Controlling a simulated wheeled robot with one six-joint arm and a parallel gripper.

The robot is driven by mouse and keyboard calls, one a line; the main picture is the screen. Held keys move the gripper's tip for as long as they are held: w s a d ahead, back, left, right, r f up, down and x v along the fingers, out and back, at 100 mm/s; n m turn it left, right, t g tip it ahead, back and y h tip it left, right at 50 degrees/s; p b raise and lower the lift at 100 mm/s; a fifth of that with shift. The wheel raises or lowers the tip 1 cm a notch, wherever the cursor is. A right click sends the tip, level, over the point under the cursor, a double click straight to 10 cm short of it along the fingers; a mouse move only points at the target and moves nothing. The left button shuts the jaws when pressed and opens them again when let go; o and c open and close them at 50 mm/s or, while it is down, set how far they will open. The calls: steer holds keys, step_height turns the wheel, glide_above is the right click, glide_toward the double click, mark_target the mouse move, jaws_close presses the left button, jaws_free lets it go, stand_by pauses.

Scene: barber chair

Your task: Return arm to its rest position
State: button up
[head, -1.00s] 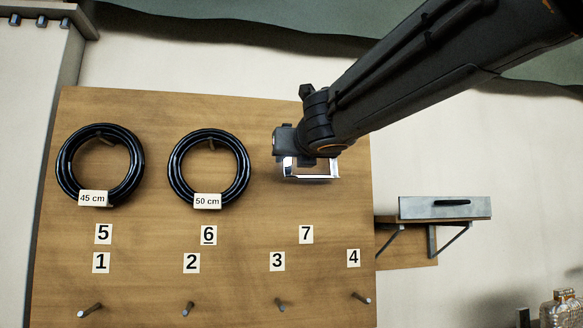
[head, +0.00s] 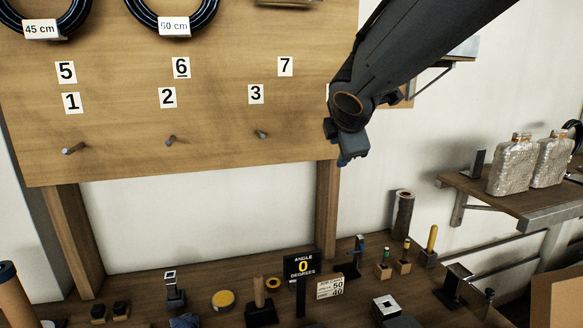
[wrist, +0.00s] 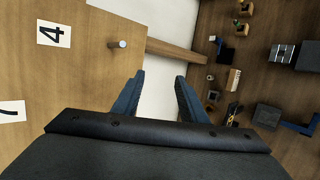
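My gripper (head: 350,158) hangs in front of the lower right edge of the wooden pegboard (head: 215,120), pointing down. In the wrist view its two blue fingers (wrist: 157,92) are spread apart with nothing between them. The rest of my arm reaches down from the upper right of the head view and hides part of the board's right side.
Black hoses tagged 45 cm (head: 41,28) and 50 cm (head: 174,23) hang on the board. A bare peg (wrist: 119,44) is near the fingers.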

steer(key=s+d+f+m+g, duration=0.2)
steer(key=s+f+m+g, duration=0.1)
steer(key=s+f+m, duration=0.3)
steer(key=s+d+f+m+g+b, duration=0.1)
steer(key=s+d+f+m+g, duration=0.2)
steer(key=s+f+m, duration=0.4)
steer(key=s+d+f+m+g+b, duration=0.1)
steer(key=s+d+f+m+g, duration=0.2)
steer(key=s+f+m, duration=0.4)
steer(key=s+f, duration=0.3)
steer(key=f, duration=0.6)
steer(key=shift+s+f+y, duration=0.15)
steer(key=shift+s+y, duration=0.15)
steer(key=shift+d, duration=0.1)
steer(key=shift+c, duration=0.3)
